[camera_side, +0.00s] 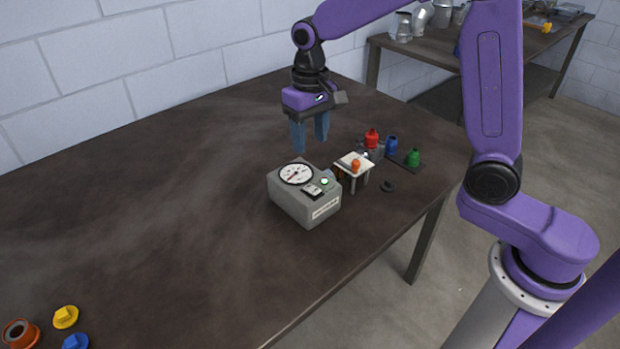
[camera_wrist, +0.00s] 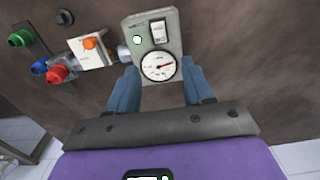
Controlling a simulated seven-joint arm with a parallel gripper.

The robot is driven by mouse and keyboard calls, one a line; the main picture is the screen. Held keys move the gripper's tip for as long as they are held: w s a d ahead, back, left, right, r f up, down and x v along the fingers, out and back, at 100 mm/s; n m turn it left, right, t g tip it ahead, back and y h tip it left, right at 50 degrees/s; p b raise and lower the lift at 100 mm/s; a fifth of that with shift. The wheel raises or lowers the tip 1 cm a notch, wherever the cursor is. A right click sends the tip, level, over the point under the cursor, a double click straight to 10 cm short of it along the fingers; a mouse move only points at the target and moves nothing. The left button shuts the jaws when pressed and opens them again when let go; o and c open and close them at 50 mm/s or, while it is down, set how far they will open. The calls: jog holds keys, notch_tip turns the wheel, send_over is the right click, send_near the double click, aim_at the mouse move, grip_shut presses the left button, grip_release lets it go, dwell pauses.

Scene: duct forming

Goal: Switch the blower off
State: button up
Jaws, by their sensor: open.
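In the wrist view the box (camera_wrist: 172,22) lies at the top centre, with the switch (camera_wrist: 158,31), the lamp (camera_wrist: 137,40) and the dial (camera_wrist: 158,66). My gripper (camera_side: 310,145) is open and empty, pointing down above the table just behind the box. In the wrist view its blue fingers (camera_wrist: 155,88) are on either side of the dial end. The switch's exact position is too small to tell.
Right of the box stands a small white-topped stand with an orange fitting (camera_side: 355,164). Beyond it are red (camera_side: 371,138), blue (camera_side: 391,145) and green (camera_side: 413,157) fittings. A dark knob (camera_side: 387,186) lies nearby. The table's left side is mostly clear.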

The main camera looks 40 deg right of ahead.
aim_at(310, 187)
notch_tip(310, 187, down, 12)
jog(key=shift+r, duration=0.1)
dwell(0.5)
grip_shut()
